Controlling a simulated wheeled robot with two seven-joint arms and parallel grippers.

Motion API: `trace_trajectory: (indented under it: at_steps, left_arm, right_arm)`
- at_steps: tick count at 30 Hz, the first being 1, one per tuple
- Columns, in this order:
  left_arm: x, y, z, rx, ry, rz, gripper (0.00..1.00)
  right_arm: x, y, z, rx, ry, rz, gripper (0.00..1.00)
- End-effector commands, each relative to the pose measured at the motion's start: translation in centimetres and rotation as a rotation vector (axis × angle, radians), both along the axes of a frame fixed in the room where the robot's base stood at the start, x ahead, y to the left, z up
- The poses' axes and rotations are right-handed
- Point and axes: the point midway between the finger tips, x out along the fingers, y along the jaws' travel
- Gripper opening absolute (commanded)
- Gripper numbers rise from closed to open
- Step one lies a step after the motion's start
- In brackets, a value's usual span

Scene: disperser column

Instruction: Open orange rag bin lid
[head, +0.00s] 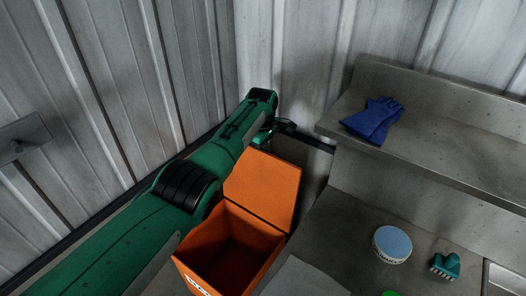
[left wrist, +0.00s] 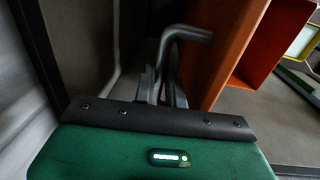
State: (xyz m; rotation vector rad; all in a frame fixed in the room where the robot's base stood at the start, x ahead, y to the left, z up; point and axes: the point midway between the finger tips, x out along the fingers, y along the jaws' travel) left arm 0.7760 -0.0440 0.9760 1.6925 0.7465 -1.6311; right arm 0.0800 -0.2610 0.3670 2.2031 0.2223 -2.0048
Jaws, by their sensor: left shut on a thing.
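The orange rag bin (head: 226,250) stands at the lower middle of the head view, with its lid (head: 263,187) raised and the dark, empty-looking inside showing. My left arm reaches along the left side of the bin. My left gripper (head: 272,130) is behind the lid's upper edge, its fingers partly hidden. In the left wrist view my left gripper (left wrist: 165,88) is shut on a grey bent handle (left wrist: 187,34) beside an orange panel (left wrist: 222,50). The exact finger contact is dark and hard to see. My right gripper is in neither view.
Corrugated metal walls (head: 100,90) stand close behind and to the left. A grey stepped bench (head: 450,125) on the right holds blue gloves (head: 372,120), a round white-and-blue container (head: 391,244) and a green brush (head: 445,265).

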Motion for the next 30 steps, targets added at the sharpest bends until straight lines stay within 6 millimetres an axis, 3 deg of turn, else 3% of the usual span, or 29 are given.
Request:
trace_trajectory:
  at_steps: [1,7,8,10,11,23,30]
  left_arm:
    - [-0.4,0.3,-1.0,0.006,0.017,0.005,0.00]
    - [-0.4,0.4,-1.0,0.007,0.017,0.005,0.00]
    - [-0.4,0.4,-1.0,0.007,0.017,0.005,0.18]
    - [-0.3,0.4,-0.9,0.006,0.015,0.005,0.32]
    - [-0.3,0.3,-0.8,0.007,0.014,0.005,0.34]
    - [-0.1,0.2,0.4,0.003,0.005,0.002,0.34]
    - [-0.2,0.4,4.3,0.001,0.002,0.002,0.34]
  right_arm:
    - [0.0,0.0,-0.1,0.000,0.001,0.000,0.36]
    - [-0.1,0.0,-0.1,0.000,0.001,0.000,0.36]
    - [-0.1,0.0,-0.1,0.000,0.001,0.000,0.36]
    - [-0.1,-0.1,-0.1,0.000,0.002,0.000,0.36]
    - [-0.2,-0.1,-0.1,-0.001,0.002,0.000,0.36]
    - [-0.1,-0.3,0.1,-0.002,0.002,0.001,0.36]
    - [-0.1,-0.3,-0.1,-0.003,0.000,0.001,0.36]
